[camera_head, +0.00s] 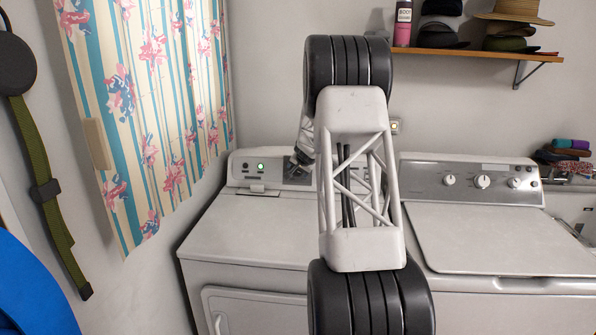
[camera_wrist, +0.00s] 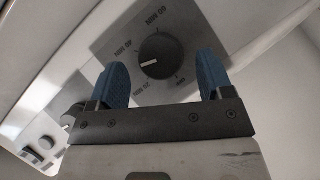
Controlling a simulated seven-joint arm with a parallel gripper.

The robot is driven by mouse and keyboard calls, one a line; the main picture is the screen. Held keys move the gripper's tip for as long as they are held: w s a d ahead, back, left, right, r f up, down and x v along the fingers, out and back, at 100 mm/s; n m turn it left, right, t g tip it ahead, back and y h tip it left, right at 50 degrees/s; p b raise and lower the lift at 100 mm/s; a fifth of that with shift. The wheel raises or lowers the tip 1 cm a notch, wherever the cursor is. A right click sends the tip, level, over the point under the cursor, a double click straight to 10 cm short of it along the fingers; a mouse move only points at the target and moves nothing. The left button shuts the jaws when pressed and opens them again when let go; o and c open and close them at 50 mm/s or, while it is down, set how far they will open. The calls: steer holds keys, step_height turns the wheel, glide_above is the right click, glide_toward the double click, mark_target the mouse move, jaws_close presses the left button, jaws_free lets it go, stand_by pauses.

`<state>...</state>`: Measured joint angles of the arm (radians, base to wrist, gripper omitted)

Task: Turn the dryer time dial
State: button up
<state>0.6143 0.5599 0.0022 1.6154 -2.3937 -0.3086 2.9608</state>
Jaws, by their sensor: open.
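The dryer time dial (camera_wrist: 162,56) is a round dark knob with a white pointer mark, on a grey panel with printed labels around it in the wrist view. My gripper (camera_wrist: 162,82) has two blue fingers, spread apart, one to each side of the dial's near part. I cannot tell whether either finger touches it. In the head view the dryer (camera_head: 250,228) is the left machine, with a green light on its back panel. My arm covers part of that panel and hides the dial there; the gripper end (camera_head: 297,166) shows only in part beside the arm.
A washer (camera_head: 490,235) with several knobs stands right of the dryer. A wooden shelf (camera_head: 485,55) with hats and a pink bottle (camera_head: 403,24) is above it. A floral curtain (camera_head: 150,100) hangs at the left. The dryer's left top is clear.

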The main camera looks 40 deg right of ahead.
steer(key=v, duration=0.6)
steer(key=shift+r, duration=0.15)
steer(key=shift+s+a, duration=0.1)
steer(key=shift+s, duration=0.05)
steer(key=shift+a, duration=0.1)
steer(key=shift+w+a+t, duration=2.2)
steer(key=shift+w+a, duration=0.05)
steer(key=shift+a, duration=0.9)
steer(key=shift+s+d+f+m+g+h, duration=0.4)
steer(key=shift+s+f+m+h, duration=0.4)
steer(key=shift+h, duration=0.45)
steer(key=shift+s+d+f+m+g+h, duration=0.35)
steer(key=shift+s+f+m+h, duration=0.45)
steer(key=shift+h, duration=0.5)
steer(key=shift+s+d+f+m+g+h, duration=0.25)
steer(key=shift+s+d+f+m+h, duration=0.2)
steer(key=shift+s+f+m+h, duration=0.6)
steer(key=shift+w+d+r, duration=0.1)
steer(key=shift+w+r, duration=0.25)
steer(key=shift+w, duration=0.2)
steer(key=shift+x, duration=3.75)
